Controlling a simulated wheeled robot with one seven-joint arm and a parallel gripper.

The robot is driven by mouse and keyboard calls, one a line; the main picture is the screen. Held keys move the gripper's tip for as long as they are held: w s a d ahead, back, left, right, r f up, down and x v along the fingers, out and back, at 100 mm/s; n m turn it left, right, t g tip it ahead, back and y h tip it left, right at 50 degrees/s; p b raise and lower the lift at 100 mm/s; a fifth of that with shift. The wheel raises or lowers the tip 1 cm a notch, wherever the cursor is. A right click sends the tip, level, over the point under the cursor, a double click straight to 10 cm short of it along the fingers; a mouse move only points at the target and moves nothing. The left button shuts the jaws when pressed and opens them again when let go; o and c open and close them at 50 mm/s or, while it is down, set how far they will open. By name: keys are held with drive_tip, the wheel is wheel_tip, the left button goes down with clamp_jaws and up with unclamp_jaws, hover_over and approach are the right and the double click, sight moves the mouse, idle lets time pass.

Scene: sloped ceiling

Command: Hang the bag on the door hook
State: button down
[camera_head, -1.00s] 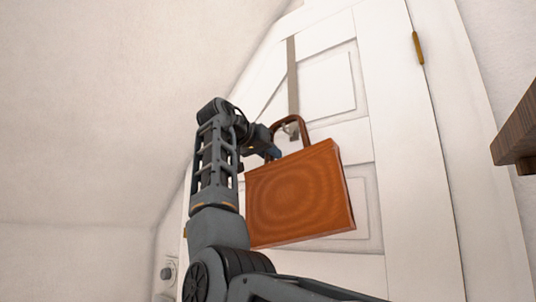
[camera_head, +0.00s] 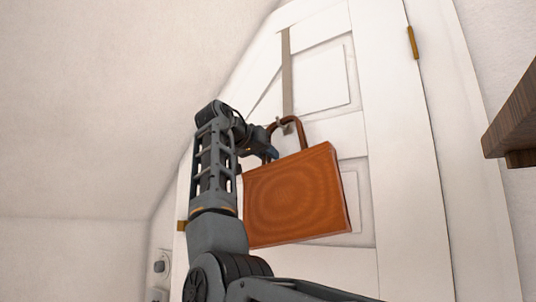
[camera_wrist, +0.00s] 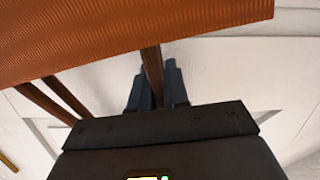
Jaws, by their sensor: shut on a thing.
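The orange-brown bag (camera_head: 295,195) hangs in front of the white door, slightly tilted, with its handle (camera_head: 300,128) arching above it. My gripper (camera_head: 272,153) is at the left leg of the handle. In the wrist view my gripper (camera_wrist: 158,85) is shut on one leg of the handle (camera_wrist: 152,68), and the bag (camera_wrist: 130,30) fills the top of the picture. The door hook (camera_head: 287,122) is at the lower end of a grey strap on the door and shows within the handle's arch. I cannot tell whether the handle rests on it.
The white panelled door (camera_head: 390,180) stands behind the bag, with a brass hinge (camera_head: 412,43) at upper right. A dark wooden shelf (camera_head: 512,120) juts in at the right edge. The sloped ceiling (camera_head: 110,90) closes in on the left.

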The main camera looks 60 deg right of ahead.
drive_tip(key=c, duration=1)
unclamp_jaws()
drive_tip(key=shift+c, duration=0.2)
drive_tip(key=shift+f, duration=0.1)
drive_tip(key=a+r, duration=0.1)
drive_tip(key=a, duration=0.6)
drive_tip(key=shift+w+a+r, duration=0.2)
drive_tip(key=shift+a+r, duration=0.1)
drive_tip(key=shift+a, duration=0.05)
